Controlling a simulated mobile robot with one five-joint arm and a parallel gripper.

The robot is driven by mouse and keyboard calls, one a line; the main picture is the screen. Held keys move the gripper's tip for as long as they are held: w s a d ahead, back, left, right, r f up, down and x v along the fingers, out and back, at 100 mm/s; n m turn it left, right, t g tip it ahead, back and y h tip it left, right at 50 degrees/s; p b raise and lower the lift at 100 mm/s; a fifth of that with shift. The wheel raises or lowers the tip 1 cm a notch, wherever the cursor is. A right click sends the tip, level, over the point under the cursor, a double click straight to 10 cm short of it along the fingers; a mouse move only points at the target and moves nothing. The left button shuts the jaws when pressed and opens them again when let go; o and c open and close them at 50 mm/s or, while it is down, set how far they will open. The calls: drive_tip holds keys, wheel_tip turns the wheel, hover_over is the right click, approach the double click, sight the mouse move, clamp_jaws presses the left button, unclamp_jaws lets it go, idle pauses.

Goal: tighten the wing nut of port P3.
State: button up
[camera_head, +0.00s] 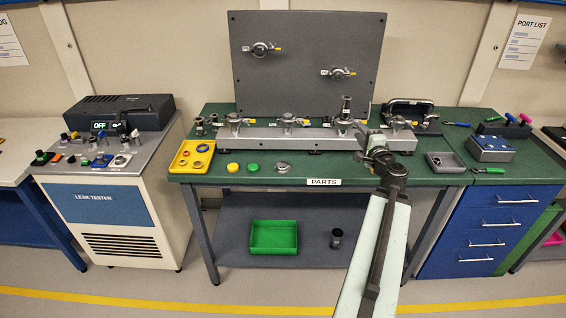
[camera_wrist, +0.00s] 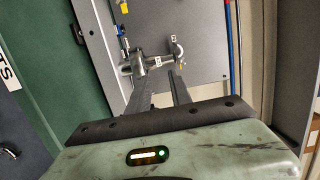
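A grey manifold (camera_head: 318,136) lies along the back of the green bench and carries several clamped ports. One port fitting (camera_head: 346,112) stands near my gripper (camera_head: 368,136), and another fitting (camera_head: 398,123) is to its right. The port labels are too small to read, so I cannot tell which is P3. In the wrist view, my gripper (camera_wrist: 158,82) has its two fingers apart with an empty gap. A metal clamp (camera_wrist: 142,62) with a hooked end (camera_wrist: 179,47) and a yellow tip lies just beyond the fingertips. Its wing nut is not clearly distinguishable, and contact cannot be told.
An upright grey panel (camera_head: 300,85) with two clamped ports stands behind the manifold. A yellow tray (camera_head: 183,165), yellow and green caps and a grey tray (camera_head: 446,170) lie on the bench. A leak tester (camera_head: 105,205) stands left. A green bin (camera_head: 273,238) is below.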

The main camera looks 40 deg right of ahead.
drive_tip(key=w+a+f+n+y+b, duration=0.2)
drive_tip(key=w+a+f+n+y, duration=0.1)
drive_tip(key=w+a, duration=0.5)
drive_tip(key=w+a+f+n+y+b, duration=0.3)
drive_tip(key=w+a+f, duration=0.3)
drive_tip(key=a, duration=0.9)
drive_tip(key=shift+w+a+n+y+b, duration=0.3)
drive_tip(key=shift+w+n+y, duration=0.2)
drive_tip(key=shift+w+y, duration=0.5)
drive_tip(key=shift+w+f, duration=0.1)
